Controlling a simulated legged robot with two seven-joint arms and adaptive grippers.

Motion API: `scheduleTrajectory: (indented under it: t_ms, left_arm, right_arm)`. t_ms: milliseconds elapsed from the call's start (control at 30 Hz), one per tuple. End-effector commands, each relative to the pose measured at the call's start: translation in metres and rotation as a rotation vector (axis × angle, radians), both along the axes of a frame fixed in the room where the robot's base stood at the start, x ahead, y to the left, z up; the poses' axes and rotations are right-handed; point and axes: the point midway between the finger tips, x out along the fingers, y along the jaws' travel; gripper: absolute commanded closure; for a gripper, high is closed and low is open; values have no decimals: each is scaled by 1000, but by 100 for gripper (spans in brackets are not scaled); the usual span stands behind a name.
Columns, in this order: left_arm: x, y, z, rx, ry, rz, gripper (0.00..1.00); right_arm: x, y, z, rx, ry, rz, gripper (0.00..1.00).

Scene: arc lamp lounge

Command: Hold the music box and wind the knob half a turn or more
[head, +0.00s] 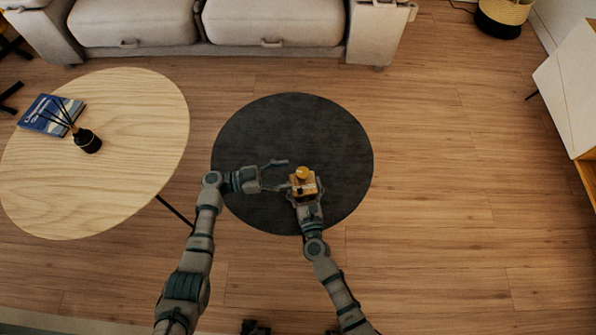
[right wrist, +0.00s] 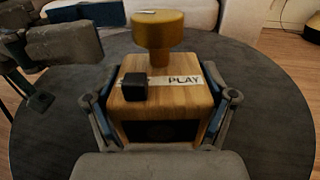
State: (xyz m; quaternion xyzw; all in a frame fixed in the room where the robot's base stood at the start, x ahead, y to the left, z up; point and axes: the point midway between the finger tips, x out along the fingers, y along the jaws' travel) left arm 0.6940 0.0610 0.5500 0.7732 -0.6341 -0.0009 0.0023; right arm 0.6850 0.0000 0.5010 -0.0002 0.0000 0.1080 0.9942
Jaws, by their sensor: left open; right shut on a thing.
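The music box (head: 304,189) is a small wooden cube above the dark round table. In the right wrist view the music box (right wrist: 160,100) has a white strip reading PLAY, a small black block on top and a dark front panel. A yellow-gold knob (right wrist: 158,32) stands upright on its top; it also shows in the head view (head: 302,173). My right gripper (head: 306,195) is shut on the music box, with a finger along each side. My left gripper (head: 279,175) is open, just left of the knob and apart from it. Part of it shows at the upper left in the right wrist view (right wrist: 66,30).
The dark round table (head: 290,120) is otherwise bare. A light wooden oval table (head: 130,110) at left holds a blue book (head: 50,114) and a black reed diffuser (head: 88,141). A pale sofa (head: 200,30) stands behind. Wooden floor is free at right.

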Motion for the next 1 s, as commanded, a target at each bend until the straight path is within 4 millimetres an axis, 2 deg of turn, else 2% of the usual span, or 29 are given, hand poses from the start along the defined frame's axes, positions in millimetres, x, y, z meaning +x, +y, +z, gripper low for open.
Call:
scheduleTrajectory:
  t_ms: [100,200,400,767,867,1000]
  left_arm:
    - [-4,27,-1,1,1,4,32]
    - [-8,45,-1,1,1,4,32]
    - [-11,64,-2,0,2,3,32]
    - [-12,66,-2,2,2,5,32]
    - [-13,64,-9,21,8,31,32]
    - [-16,57,-31,84,26,140,32]
  right_arm:
    - [0,-1,-1,-1,2,-1,75]
    - [0,-1,-1,-1,2,-1,75]
    - [0,-1,-1,-1,2,-1,75]
    - [0,-1,-1,-2,2,0,75]
    - [0,-1,-1,-2,2,0,75]
    - [0,-1,-1,-2,2,0,75]
